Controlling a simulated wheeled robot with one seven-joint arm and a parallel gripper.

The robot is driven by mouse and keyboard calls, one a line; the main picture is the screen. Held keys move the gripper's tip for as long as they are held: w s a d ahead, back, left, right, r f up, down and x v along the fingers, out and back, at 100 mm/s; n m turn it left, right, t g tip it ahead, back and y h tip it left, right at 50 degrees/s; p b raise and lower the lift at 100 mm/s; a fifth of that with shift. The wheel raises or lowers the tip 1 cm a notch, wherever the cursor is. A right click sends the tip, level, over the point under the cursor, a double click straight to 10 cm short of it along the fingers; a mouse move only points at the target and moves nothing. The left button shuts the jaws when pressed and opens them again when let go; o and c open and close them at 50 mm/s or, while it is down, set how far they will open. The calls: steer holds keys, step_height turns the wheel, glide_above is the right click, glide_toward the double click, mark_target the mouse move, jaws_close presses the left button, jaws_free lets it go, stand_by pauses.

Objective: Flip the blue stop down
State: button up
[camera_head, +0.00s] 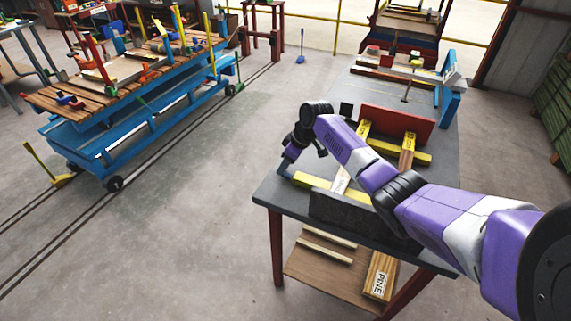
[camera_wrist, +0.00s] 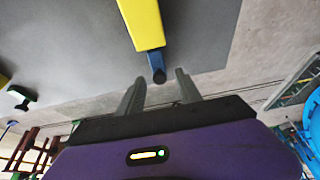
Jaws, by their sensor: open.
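The blue stop (camera_wrist: 155,61) shows in the wrist view as a short blue piece with a dark round tip, at the end of a yellow bar (camera_wrist: 144,22). My gripper (camera_wrist: 160,76) is open, with one grey finger on each side of the stop's tip. I cannot tell whether either finger touches it. In the head view my gripper (camera_head: 285,168) is at the left edge of the grey table (camera_head: 280,196), by the end of the yellow bar (camera_head: 312,181). The stop is not clear there.
A dark block (camera_head: 350,212) stands at the table's front, under my arm. A blue fixture (camera_head: 450,90) stands at the far right. A blue cart (camera_head: 130,115) is at left, with open floor between.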

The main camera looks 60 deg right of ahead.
jaws_close()
steer(key=shift+w+f+g+b, duration=0.6)
steer(key=shift+g+b, duration=0.4)
steer(key=shift+b, duration=0.1)
steer(key=shift+w+r+g+b, duration=0.1)
steer(key=shift+g+b, duration=0.3)
steer(key=shift+g, duration=0.1)
steer(key=shift+a, duration=0.1)
jaws_free()
steer(key=shift+r, duration=0.15)
